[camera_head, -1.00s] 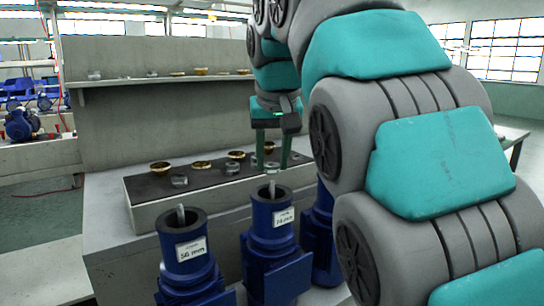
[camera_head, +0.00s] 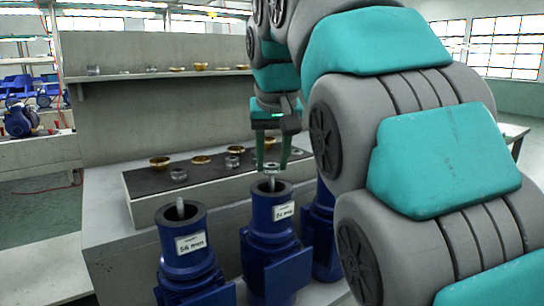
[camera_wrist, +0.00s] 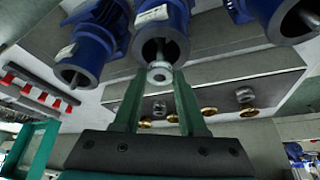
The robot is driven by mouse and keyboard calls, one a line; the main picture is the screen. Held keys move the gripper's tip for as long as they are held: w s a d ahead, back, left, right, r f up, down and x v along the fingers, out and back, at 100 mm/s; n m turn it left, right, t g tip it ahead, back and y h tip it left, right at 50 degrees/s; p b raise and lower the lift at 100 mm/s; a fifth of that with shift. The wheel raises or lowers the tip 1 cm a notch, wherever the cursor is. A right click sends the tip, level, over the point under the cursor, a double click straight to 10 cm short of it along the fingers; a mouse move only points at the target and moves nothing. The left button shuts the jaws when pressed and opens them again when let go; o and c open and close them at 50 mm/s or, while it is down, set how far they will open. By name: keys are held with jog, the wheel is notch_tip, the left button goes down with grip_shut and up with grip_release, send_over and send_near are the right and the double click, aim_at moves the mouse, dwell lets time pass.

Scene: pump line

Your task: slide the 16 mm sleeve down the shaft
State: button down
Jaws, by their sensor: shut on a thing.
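My gripper (camera_head: 271,165) is shut on a small silver ring-shaped sleeve (camera_head: 271,168). The sleeve sits between the fingertips, just above the middle blue pump (camera_head: 272,235). That pump's upright shaft (camera_head: 272,184) stands in its open dark top, right below the sleeve. In the wrist view the sleeve (camera_wrist: 159,72) is between the two green fingers and overlaps the shaft end of the middle pump (camera_wrist: 165,20). I cannot tell whether sleeve and shaft touch. The label (camera_head: 283,211) on this pump is too small to read surely.
A left blue pump (camera_head: 186,255) with its own shaft and label stands close by. A right blue pump (camera_head: 322,235) is partly hidden by my arm. Behind, a dark-topped block (camera_head: 135,186) bears gold and silver rings. A shelf (camera_head: 120,77) holds more rings.

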jog(key=shift+f, duration=0.55)
dwell(0.9)
jog(key=shift+c, duration=1.9)
grip_release()
jog(key=p+v, duration=0.3)
jog(key=v, duration=0.4)
jog(key=shift+r, duration=0.35)
jog(key=shift+s, duration=0.15)
